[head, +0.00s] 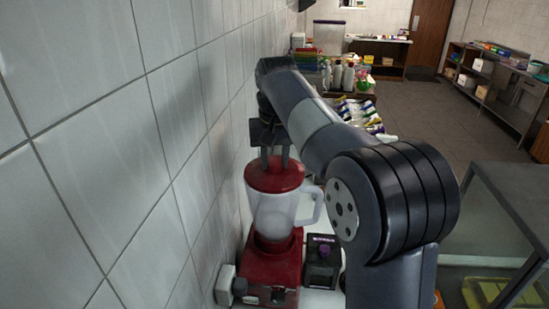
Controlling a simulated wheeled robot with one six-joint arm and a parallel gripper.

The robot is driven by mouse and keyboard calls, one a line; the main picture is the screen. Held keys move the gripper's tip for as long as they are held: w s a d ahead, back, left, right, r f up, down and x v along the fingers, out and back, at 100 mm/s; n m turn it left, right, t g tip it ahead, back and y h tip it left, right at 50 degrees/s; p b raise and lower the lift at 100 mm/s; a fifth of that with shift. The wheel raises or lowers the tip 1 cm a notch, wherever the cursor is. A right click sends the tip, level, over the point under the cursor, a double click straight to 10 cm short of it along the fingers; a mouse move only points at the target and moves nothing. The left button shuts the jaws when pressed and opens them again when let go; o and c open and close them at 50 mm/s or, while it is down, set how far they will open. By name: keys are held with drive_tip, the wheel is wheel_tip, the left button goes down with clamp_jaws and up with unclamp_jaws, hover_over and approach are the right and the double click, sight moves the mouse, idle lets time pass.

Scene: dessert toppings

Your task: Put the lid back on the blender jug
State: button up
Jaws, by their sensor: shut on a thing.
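The blender stands against the tiled wall with a red base (268,272) and a pale, see-through jug (271,212) with a handle on its right side. The red lid (274,177) is at the top of the jug and looks level. I cannot tell from this angle whether it is fully seated. My gripper (274,158) points down over the lid, its two fingers shut on the lid's top part. The fingertips and the part they grip are mostly hidden.
A small black box with a purple knob (323,262) stands right of the blender base. The tiled wall (130,150) is close on the left. A glass-sided case (500,230) is at the right. Bottles (342,76) and packets stand farther back.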

drive_tip(key=o, duration=1.1)
drive_tip(key=shift+o, duration=0.3)
drive_tip(key=o, duration=0.4)
drive_tip(key=shift+r, duration=0.1)
drive_tip(key=shift+r, duration=3.4)
drive_tip(key=shift+c, duration=0.2)
